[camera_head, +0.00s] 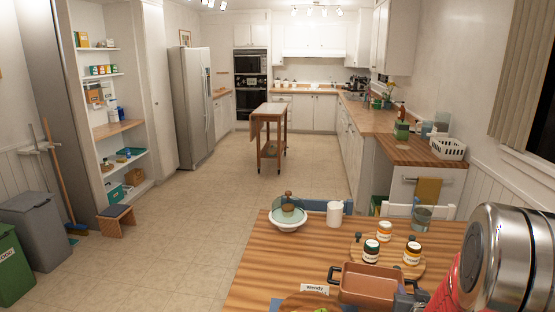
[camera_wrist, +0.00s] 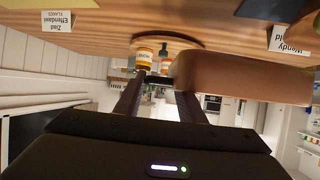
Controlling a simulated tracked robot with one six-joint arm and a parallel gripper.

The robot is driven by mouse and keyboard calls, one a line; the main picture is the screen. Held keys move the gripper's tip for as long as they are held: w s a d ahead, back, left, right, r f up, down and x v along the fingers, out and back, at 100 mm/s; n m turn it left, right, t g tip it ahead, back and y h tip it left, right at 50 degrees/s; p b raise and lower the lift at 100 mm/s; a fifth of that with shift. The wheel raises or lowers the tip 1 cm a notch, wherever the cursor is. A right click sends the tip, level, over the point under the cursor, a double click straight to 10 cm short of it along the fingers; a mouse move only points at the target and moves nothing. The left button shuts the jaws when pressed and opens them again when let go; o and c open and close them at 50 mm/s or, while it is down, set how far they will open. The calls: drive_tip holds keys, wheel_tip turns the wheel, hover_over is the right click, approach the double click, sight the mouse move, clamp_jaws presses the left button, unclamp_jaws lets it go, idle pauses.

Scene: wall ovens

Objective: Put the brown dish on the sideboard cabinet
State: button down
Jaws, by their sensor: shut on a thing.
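The brown dish (camera_head: 375,287) is a rectangular pan with dark handles, at the front of the wooden dining table (camera_head: 250,262). My gripper (camera_head: 408,300) is at the dish's right end, partly hidden by my arm. In the wrist view, which is upside down, my gripper (camera_wrist: 160,80) is shut on the dark handle of the brown dish (camera_wrist: 240,76). I cannot tell whether the dish rests on the table or is just above it. I cannot tell for sure which unit is the sideboard cabinet.
Small jars stand on a round wooden board (camera_head: 348,257) behind the dish. A white bowl (camera_head: 288,222), a white cup (camera_head: 334,214) and a glass (camera_head: 421,218) are on the table. A wood-topped counter (camera_head: 405,150) runs along the right wall.

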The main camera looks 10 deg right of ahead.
drive_tip(key=w+a+r+y, duration=0.1)
drive_tip(key=w+a, duration=0.1)
drive_tip(key=a, duration=0.3)
drive_tip(key=w+a+r+n, duration=0.1)
drive_tip(key=w+a, duration=0.1)
drive_tip(key=a, duration=0.4)
drive_tip(key=w+a+r+n+y, duration=0.1)
drive_tip(key=w+a, duration=0.1)
drive_tip(key=a, duration=0.3)
drive_tip(key=shift+w+a+r+t+y, duration=0.1)
drive_tip(key=shift+w+a+t+y, duration=0.2)
drive_tip(key=shift+w+t, duration=0.1)
drive_tip(key=w+a+r+n+y, duration=0.1)
drive_tip(key=a, duration=0.6)
drive_tip(key=w+a+r+n+y, duration=0.1)
drive_tip(key=a+n+y, duration=0.1)
drive_tip(key=a, duration=0.6)
drive_tip(key=shift+a+r, duration=0.25)
drive_tip(key=shift+r, duration=0.05)
drive_tip(key=s+f, duration=0.5)
drive_tip(key=f, duration=0.1)
drive_tip(key=shift+f, duration=0.2)
drive_tip(key=shift+s, duration=0.1)
